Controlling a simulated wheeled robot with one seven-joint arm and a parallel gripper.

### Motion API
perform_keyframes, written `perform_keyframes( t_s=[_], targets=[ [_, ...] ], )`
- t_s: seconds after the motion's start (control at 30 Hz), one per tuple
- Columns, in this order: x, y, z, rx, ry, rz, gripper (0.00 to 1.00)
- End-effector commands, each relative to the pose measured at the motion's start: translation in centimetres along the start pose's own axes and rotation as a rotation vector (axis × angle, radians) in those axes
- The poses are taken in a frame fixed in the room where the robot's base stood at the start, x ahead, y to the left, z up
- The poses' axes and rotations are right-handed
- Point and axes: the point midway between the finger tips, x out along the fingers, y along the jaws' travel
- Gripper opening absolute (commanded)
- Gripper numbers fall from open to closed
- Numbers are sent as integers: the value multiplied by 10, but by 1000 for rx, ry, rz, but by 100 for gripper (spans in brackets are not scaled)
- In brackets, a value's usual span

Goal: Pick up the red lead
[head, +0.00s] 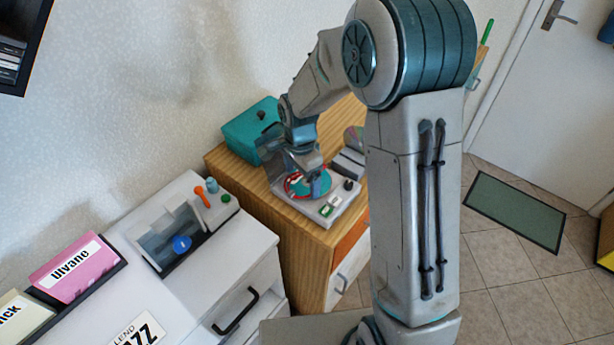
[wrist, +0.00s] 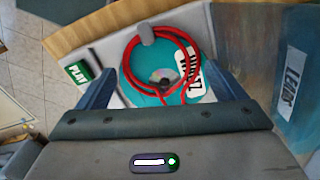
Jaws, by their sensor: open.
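The red lead (wrist: 189,46) is a coiled loop with two loose ends, seen in the wrist view lying over a teal disc (wrist: 139,84) with a label. A grey peg-like piece (wrist: 147,33) overlaps the top of the coil. My gripper (wrist: 162,82) is open, with one blue finger on each side of the coil and nothing held. In the head view my gripper (head: 309,181) is low over the grey player on the wooden cabinet. A little of the red lead (head: 289,184) shows there, partly hidden by the gripper.
A teal box (head: 250,128) sits behind my gripper.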

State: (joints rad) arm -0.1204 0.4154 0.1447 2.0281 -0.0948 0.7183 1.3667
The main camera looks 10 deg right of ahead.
Motion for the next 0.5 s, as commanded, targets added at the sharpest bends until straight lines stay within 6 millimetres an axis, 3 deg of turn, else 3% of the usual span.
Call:
perform_keyframes(
  t_s=[0.3,0.33,0.43,0.5],
  targets=[
    [8,0,0,0,0,-1,90],
    [8,0,0,0,0,-1,87],
    [8,0,0,0,0,-1,59],
    [8,0,0,0,0,-1,55]
  ],
)
